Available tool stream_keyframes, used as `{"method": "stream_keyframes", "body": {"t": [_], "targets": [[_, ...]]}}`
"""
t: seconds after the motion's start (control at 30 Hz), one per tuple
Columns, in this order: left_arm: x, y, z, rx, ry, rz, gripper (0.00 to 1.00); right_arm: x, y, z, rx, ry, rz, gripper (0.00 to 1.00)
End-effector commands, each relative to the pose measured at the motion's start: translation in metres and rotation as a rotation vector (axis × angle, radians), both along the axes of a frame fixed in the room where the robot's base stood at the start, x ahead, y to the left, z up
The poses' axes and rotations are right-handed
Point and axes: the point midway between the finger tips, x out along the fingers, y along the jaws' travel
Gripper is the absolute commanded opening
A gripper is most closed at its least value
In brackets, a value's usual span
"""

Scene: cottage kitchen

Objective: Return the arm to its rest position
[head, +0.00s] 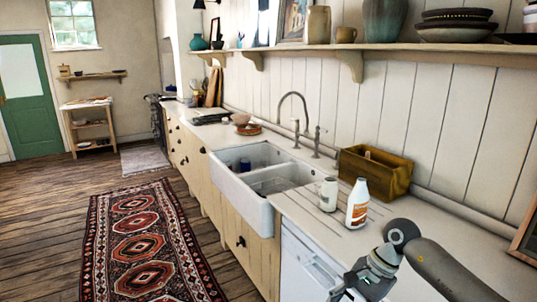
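My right arm comes in from the lower right. Its gripper (345,293) hangs at the bottom edge of the head view, over the front of the counter (420,275) near the white dishwasher front (305,268). The fingertips are small and partly cut off by the picture's edge, so I cannot tell whether they are open or shut. I see nothing held in it. My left gripper is not in view.
A white bottle with an orange label (358,204) and a pale jar (328,194) stand upright beyond my gripper. A wooden box (375,172) is against the wall. The white sink (240,185) holds a blue cup (245,165). A shelf (400,48) runs above.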

Motion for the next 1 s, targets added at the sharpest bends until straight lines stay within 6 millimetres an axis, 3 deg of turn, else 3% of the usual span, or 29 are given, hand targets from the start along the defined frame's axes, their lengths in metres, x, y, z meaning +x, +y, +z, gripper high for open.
{"method": "stream_keyframes", "body": {"t": [0.17, 0.3, 0.37, 0.47, 0.57, 0.67, 0.73, 0.77, 0.87, 1.0], "targets": [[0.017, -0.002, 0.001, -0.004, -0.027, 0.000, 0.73, -0.001, 0.056, -0.027, 0.291, 0.199, -0.265, 0.53], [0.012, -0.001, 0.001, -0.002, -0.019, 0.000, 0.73, 0.010, 0.096, -0.052, 0.599, 0.498, -0.639, 0.53], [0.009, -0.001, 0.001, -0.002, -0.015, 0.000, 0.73, 0.021, 0.104, -0.068, 0.742, 0.676, -0.853, 0.53], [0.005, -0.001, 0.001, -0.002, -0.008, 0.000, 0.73, 0.039, 0.097, -0.109, 0.954, 0.998, -1.242, 0.53], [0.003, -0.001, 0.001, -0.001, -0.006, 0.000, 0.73, 0.043, 0.068, -0.175, 1.129, 1.332, -1.655, 0.53], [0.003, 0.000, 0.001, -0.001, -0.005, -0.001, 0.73, 0.028, 0.035, -0.241, 1.244, 1.588, -1.996, 0.53], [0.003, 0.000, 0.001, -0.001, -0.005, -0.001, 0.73, 0.008, 0.015, -0.286, 1.304, 1.733, -2.209, 0.53], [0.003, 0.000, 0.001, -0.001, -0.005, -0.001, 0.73, -0.003, 0.006, -0.305, -1.277, -1.723, 2.215, 0.53], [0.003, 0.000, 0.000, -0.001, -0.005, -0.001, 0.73, -0.047, -0.019, -0.363, -1.093, -1.529, 2.028, 0.53], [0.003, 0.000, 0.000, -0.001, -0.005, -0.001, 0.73, -0.124, -0.044, -0.434, -0.881, -1.270, 1.788, 0.53]]}}
